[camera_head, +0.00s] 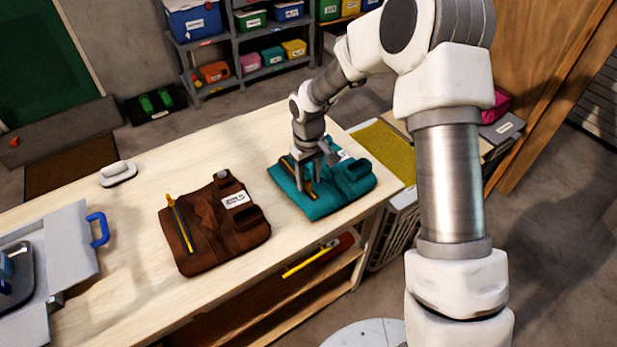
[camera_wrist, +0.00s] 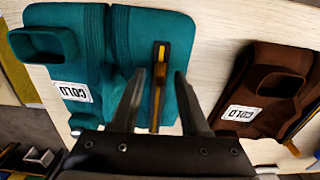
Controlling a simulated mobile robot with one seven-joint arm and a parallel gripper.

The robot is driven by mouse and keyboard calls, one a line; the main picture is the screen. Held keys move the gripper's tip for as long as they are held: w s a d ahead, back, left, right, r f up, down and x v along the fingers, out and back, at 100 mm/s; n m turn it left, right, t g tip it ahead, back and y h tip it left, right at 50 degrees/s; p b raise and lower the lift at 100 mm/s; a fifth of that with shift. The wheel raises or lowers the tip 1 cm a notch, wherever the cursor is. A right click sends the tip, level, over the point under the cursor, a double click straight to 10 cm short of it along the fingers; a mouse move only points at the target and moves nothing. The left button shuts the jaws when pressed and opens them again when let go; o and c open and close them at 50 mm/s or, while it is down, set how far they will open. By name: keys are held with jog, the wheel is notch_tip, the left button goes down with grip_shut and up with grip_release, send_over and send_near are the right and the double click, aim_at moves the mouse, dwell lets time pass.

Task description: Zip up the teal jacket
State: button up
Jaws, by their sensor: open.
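The teal jacket (camera_head: 335,199) lies flat and folded at the right end of the wooden workbench in the head view. It also shows in the wrist view (camera_wrist: 95,35), with a white label reading COLD. A yellow zip strip with a dark pull (camera_wrist: 158,75) runs along the jacket. My gripper (camera_wrist: 158,82) is open, pointing down over the jacket, with its fingers on either side of the zip strip. In the head view my gripper (camera_head: 315,186) is over the jacket's left part and hides some of the zip. I cannot tell whether the fingers touch the fabric.
A brown jacket (camera_head: 205,228) with its own yellow zip lies to the left on the workbench (camera_head: 150,205). A grey case (camera_head: 70,255) with a blue handle and a small white object (camera_head: 118,173) are farther left. Shelves (camera_head: 245,50) with bins stand behind.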

grip_shut()
dwell(1.3)
